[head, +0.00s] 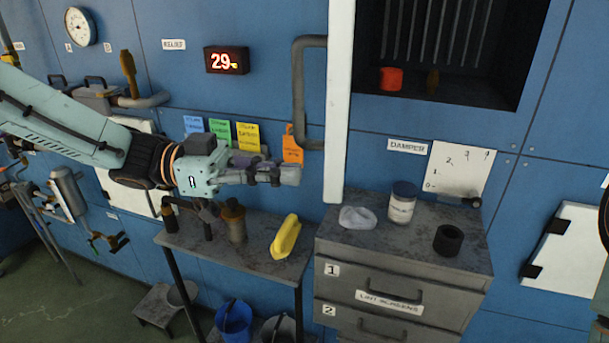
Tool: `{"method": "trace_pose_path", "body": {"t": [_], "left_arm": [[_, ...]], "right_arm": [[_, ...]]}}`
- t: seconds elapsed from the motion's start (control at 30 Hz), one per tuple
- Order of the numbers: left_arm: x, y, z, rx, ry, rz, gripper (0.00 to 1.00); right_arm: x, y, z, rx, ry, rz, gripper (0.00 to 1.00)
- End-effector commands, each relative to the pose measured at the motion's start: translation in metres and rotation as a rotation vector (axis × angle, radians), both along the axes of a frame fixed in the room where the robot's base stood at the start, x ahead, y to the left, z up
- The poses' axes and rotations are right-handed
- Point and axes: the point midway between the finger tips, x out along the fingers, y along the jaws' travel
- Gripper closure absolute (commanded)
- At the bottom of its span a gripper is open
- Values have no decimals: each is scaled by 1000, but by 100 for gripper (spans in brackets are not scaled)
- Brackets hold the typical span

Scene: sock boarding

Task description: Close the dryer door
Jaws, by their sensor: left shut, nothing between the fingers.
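The dryer door (339,100) is open and stands out edge-on as a tall white slab, with a grey bar handle (298,90) on its left face. To its right is the dryer's dark opening (425,50), with a ribbed back wall, an orange-red cup-like item and a small brown item inside. My left gripper (288,175) is shut and empty. In the picture it is left of the door's lower part and below the handle, apart from both. My right gripper is not in view.
A side table (190,237) with a yellow object (286,237) stands below my left gripper. A grey drawer cabinet (345,262) below the door holds a white cloth (357,217), a jar (402,203) and a black ring (448,240). Coloured cards hang behind the gripper.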

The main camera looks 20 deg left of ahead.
Motion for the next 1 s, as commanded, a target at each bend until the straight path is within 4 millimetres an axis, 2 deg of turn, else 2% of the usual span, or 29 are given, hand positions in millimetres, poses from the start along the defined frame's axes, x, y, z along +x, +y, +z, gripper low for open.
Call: {"method": "trace_pose_path", "body": {"t": [0.1, 0.33, 1.0], "left_arm": [[2, -13, -1, 4, 3, -2, 100], [4, -29, 0, 2, 0, -1, 100], [7, -34, 0, 0, 0, 3, 100]], "right_arm": [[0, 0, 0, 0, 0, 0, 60], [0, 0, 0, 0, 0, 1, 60], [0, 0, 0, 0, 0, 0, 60]]}}
